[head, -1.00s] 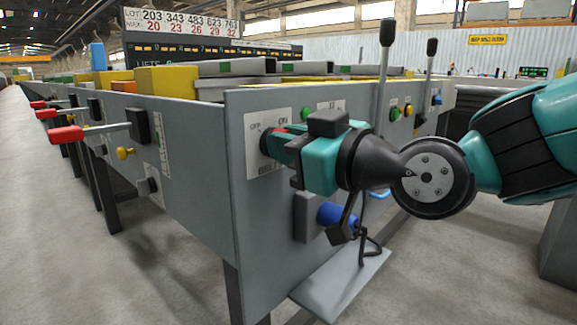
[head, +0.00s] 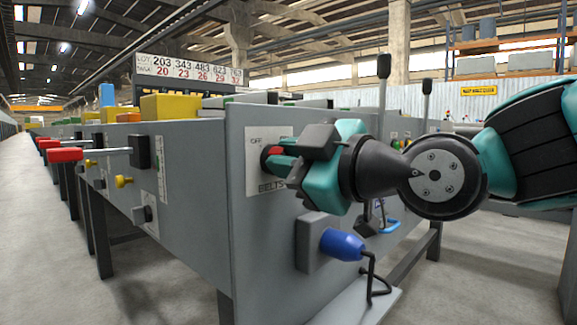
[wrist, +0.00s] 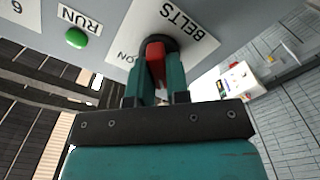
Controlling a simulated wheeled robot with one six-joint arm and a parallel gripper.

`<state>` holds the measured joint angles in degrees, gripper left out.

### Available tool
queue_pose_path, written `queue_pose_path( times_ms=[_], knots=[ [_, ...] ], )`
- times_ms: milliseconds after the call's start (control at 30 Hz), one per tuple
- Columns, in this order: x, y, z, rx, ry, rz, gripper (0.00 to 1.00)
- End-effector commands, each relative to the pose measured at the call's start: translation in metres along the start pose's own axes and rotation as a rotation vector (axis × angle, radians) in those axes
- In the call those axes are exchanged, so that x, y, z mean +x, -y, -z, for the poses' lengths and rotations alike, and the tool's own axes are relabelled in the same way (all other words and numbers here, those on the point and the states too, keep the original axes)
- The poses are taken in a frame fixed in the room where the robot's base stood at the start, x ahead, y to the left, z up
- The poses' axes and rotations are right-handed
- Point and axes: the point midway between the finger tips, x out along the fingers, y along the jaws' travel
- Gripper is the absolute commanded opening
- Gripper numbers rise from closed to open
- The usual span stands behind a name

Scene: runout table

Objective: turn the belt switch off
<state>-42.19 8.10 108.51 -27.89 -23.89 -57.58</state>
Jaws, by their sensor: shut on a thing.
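The belt switch is a red handle (head: 268,155) on a round black base, set on a white plate (head: 253,166) on the end panel of the grey table. The plate reads OFF at its upper left and BELTS below in the head view. My gripper (head: 280,160) reaches in from the right and is rolled at a tilt. Its teal fingers are closed around the handle. The fingers and palm hide the plate's right part in the head view.
A blue plug (head: 342,244) with a black cable juts out just below my gripper. Red-handled levers (head: 66,154) and a yellow knob (head: 124,181) stick out along the left side. A green RUN button (wrist: 76,38) is beside the plate. The floor at left is clear.

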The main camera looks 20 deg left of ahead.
Motion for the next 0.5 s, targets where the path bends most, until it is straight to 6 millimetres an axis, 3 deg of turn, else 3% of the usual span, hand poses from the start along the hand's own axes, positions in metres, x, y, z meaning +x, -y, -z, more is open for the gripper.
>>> queue_pose_path(
  times_ms=[400,433,500],
  knots=[
    [-0.0002,-0.0008,-0.0006,-0.01,0.002,-0.002,0.0],
    [-0.0002,-0.0008,-0.0006,-0.01,0.002,-0.002,0.23],
    [-0.0001,-0.0006,-0.0005,-0.01,0.002,-0.001,0.39]
  ],
)
